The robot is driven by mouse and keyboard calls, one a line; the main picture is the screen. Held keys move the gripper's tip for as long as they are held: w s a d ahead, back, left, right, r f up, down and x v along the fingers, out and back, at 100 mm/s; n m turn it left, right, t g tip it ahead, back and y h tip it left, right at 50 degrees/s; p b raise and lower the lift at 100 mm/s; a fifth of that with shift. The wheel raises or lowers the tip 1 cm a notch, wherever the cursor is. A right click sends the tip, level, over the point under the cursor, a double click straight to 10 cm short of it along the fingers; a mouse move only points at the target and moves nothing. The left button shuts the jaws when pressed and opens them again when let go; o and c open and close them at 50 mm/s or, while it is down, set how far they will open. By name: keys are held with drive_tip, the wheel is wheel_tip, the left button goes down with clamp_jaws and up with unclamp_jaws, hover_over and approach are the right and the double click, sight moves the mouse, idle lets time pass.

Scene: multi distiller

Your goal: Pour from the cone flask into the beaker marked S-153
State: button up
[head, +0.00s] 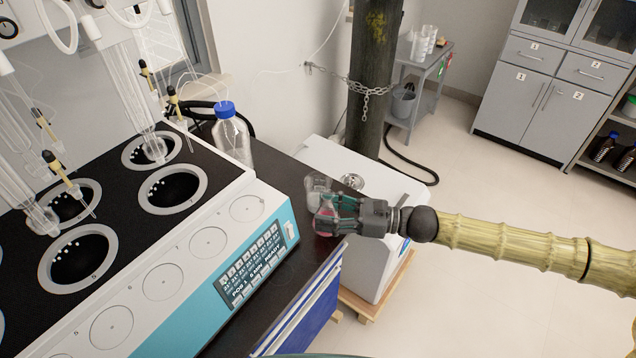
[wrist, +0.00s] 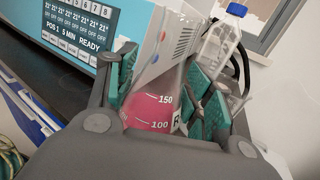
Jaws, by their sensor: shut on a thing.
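The cone flask holds pink-red liquid, with marks 100 and 150 on its glass, in the wrist view (wrist: 148,112). My gripper (wrist: 168,92) is shut on the flask, with a green pad on each side of it. In the head view my gripper (head: 340,216) is over the right end of the dark bench, with the flask (head: 325,222) in its fingers. A clear glass vessel (head: 317,184) shows just behind the flask; it may be the beaker. I cannot read S-153 on it, nor tell the gap between the two.
The distiller (head: 205,243) with its display and round wells fills the left. A blue-capped bottle (head: 231,135) stands behind it, also in the wrist view (wrist: 219,42). A white box-like unit (head: 380,205) stands beside the bench. A chained dark cylinder (head: 374,80) is behind.

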drive_tip(key=shift+s+a+f+n+g+b, duration=0.2)
drive_tip(key=shift+f+n+g+b, duration=0.35)
drive_tip(key=shift+g+b, duration=0.55)
drive_tip(key=shift+s+a+f+n+g+b, duration=0.3)
drive_tip(key=shift+n+g+b, duration=0.45)
drive_tip(key=shift+b, duration=0.65)
drive_tip(key=shift+w+d+f+n+g+b, duration=0.15)
drive_tip(key=shift+f+n+g+b, duration=0.15)
drive_tip(key=shift+g+b, duration=0.55)
drive_tip(key=shift+r+b, duration=0.1)
drive_tip(key=shift+b, duration=0.6)
drive_tip(key=shift+r+p, duration=0.2)
drive_tip(key=shift+p, duration=0.15)
